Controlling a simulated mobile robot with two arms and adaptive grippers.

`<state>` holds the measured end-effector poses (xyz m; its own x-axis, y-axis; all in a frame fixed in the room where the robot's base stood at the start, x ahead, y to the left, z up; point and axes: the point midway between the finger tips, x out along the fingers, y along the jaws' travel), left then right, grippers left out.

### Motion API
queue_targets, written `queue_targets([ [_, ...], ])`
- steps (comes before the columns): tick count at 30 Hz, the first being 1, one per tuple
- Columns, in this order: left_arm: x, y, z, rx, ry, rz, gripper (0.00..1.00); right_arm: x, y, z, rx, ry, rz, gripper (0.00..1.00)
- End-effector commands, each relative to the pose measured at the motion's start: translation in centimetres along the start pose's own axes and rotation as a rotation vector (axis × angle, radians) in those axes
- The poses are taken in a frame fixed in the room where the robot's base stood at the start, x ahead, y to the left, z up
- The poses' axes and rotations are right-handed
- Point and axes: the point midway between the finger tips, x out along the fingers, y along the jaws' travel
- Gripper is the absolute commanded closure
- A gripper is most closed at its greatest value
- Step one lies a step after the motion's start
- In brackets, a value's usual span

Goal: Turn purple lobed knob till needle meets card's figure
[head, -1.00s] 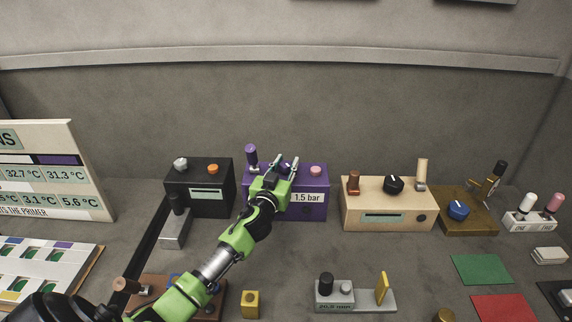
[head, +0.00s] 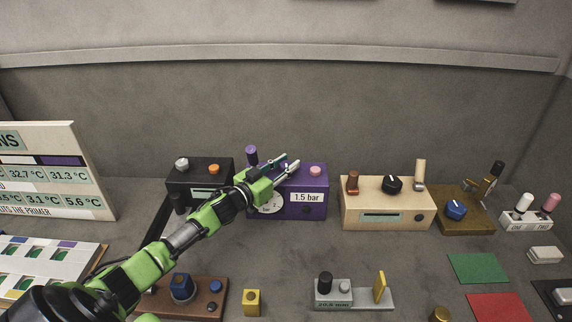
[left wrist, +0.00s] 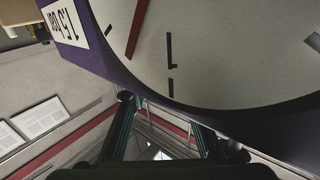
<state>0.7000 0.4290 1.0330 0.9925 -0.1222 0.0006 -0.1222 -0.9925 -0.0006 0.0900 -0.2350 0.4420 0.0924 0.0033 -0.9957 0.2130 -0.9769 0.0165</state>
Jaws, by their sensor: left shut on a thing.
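The purple box (head: 314,207) stands at the back with a card reading "1.5 bar" (head: 307,198) on its front. Its round white dial (head: 270,205) shows partly beside my left gripper. My left gripper (head: 291,164) reaches over the box top from the left and is shut on the purple lobed knob, which its fingers mostly hide. In the left wrist view the dial (left wrist: 215,50) fills the top, upside down. The dark red needle (left wrist: 137,28) lies beside the figure 1, on the card's side. The card (left wrist: 66,22) shows at upper left. My right gripper is out of view.
A purple upright lever (head: 251,154) and a pink button (head: 315,171) sit on the same box, close to my fingers. A black box (head: 188,198) stands left and a cream box (head: 390,217) right. The bench in front is partly clear.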

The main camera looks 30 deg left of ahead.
Motion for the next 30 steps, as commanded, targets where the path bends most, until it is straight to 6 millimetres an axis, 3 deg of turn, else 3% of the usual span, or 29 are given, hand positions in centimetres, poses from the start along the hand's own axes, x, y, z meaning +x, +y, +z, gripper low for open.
queue_targets([
  [1,0.0,0.0,0.0,-0.001,0.000,0.000,0.70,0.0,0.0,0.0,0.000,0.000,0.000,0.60],
  [3,0.0,0.0,0.0,-0.001,0.000,-0.001,0.55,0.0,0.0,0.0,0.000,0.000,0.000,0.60],
  [17,0.1,0.3,0.1,-0.003,0.001,-0.026,0.55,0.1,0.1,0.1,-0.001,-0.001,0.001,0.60],
  [30,0.1,0.3,0.3,-0.005,0.001,-0.354,0.55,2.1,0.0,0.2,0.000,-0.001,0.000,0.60],
])
